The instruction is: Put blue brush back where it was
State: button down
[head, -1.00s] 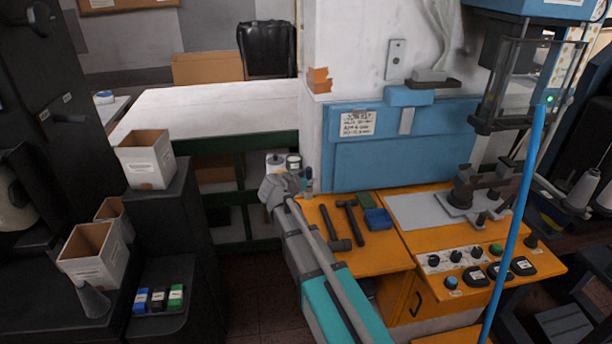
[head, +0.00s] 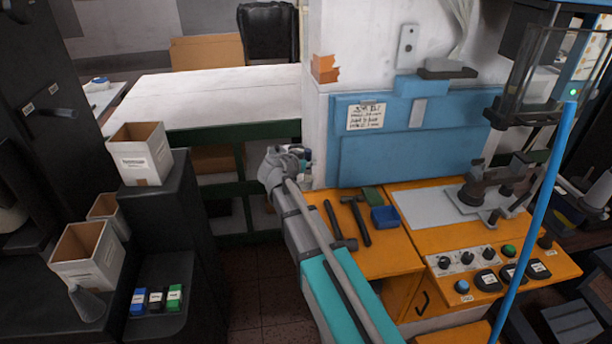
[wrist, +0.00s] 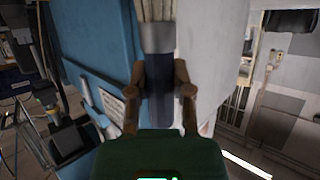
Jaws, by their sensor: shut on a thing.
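In the wrist view my gripper (wrist: 159,78) is shut on the blue brush (wrist: 158,84). Its dark blue handle is between the two brown fingers. The brush's grey metal ferrule and pale bristles point away from my gripper, toward the top of the picture, and the bristle end is cut off by the frame edge. In the head view the end of my arm is raised near the white pillar, beyond the left edge of the orange bench (head: 385,262). There my fingers and the brush are mostly hidden behind my wrist.
Two hammers (head: 357,222), a green block (head: 373,194) and a blue tray (head: 385,217) lie on the bench. A blue panel (head: 415,150) stands behind. Cardboard boxes (head: 140,155) and several small coloured containers (head: 157,299) stand on black shelves at left. The long white table (head: 210,95) is largely clear.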

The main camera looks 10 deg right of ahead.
jog(key=shift+w+d, duration=0.1)
jog(key=shift+w, duration=0.05)
jog(key=w+n+t+y, duration=0.1)
jog(key=n+y, duration=0.1)
jog(key=w+n+t+y, duration=0.1)
jog(key=n+y, duration=0.1)
jog(key=shift+w, duration=0.15)
jog(key=shift+w+r+n+t+y+p, duration=0.2)
jog(key=shift+w+n+t+y, duration=0.2)
jog(key=shift+n+y, duration=0.35)
jog(key=shift+w+r+n+t+y+p, duration=0.15)
jog(key=shift+w+n+t+y, duration=0.2)
jog(key=shift+n+y, duration=0.35)
jog(key=s+a+f+b+x, duration=0.1)
jog(key=f+b+x, duration=0.2)
jog(key=b+x, duration=0.6)
jog(key=x, duration=0.6)
jog(key=shift+w+f, duration=0.15)
jog(key=shift+f, duration=0.1)
